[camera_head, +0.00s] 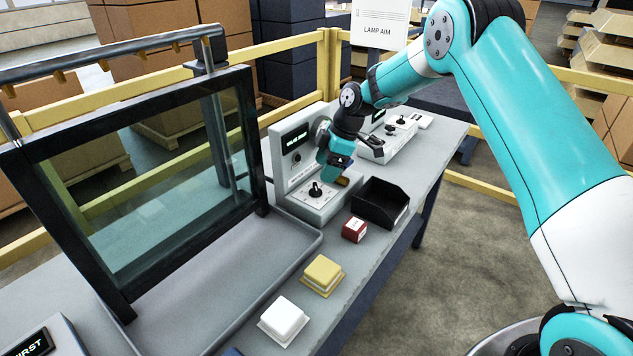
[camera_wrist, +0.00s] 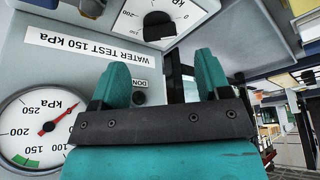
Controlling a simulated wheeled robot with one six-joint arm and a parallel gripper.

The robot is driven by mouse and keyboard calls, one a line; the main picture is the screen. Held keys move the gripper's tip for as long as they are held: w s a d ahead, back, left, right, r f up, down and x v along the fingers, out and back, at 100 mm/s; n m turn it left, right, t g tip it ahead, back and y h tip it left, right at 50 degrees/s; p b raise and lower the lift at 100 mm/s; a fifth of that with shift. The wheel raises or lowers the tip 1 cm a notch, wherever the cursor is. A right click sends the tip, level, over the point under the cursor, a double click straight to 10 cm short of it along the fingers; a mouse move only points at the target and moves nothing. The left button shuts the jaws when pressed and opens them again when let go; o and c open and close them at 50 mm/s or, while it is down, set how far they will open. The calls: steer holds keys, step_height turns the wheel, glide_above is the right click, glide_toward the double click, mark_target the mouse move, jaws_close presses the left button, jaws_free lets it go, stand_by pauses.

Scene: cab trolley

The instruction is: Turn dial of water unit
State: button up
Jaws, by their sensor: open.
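The water unit (camera_head: 283,160) is a pale box with a green-lit display and a sloped lower panel. Its black dial (camera_head: 315,189) sits on that panel; the dial (camera_wrist: 158,28) also shows at the top of the wrist view, on a white kPa scale. A label (camera_wrist: 95,42) there reads "WATER TEST 150 kPa", upside down. A round gauge (camera_wrist: 30,120) has a red needle pointing away from its green band. My gripper (camera_head: 341,178) is just right of the dial and above the panel. In the wrist view its teal fingers (camera_wrist: 160,72) are apart, with nothing between them, short of the dial.
A black open bin (camera_head: 385,205) and a small red box (camera_head: 355,229) stand in front of the unit. Yellow (camera_head: 323,273) and white (camera_head: 284,320) blocks lie nearer. A framed glass pane (camera_head: 165,165) and grey tray are at left. Another unit (camera_head: 397,140) stands behind.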

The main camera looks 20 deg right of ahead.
mark_target(315, 186)
steer(key=x, duration=0.6)
steer(key=shift+p, duration=0.35)
steer(key=c, duration=0.9)
steer(key=shift+a+m, duration=0.1)
steer(key=shift+m, duration=0.2)
steer(key=m+t+b, duration=0.1)
steer(key=m, duration=0.1)
steer(key=m+t+h+b, duration=0.1)
steer(key=m, duration=0.2)
steer(key=shift+s+a+f+m+b, duration=0.1)
steer(key=shift+m+b, duration=0.2)
steer(key=shift+b, duration=0.05)
steer(key=m, duration=0.2)
steer(key=m+t+h+b, duration=0.1)
steer(key=m, duration=0.2)
steer(key=shift+h, duration=0.3)
steer(key=m+h, duration=0.1)
steer(key=m, duration=0.2)
steer(key=m+h+b, duration=0.1)
steer(key=m, duration=0.1)
steer(key=shift+a+m+t, duration=0.15)
steer(key=shift+m+t, duration=0.25)
steer(key=m+h, duration=0.1)
steer(key=m, duration=0.1)
steer(key=m+h, duration=0.1)
steer(key=m, duration=0.2)
steer(key=shift+g+b, duration=0.3)
steer(key=shift+b, duration=0.1)
steer(key=shift+m, duration=0.3)
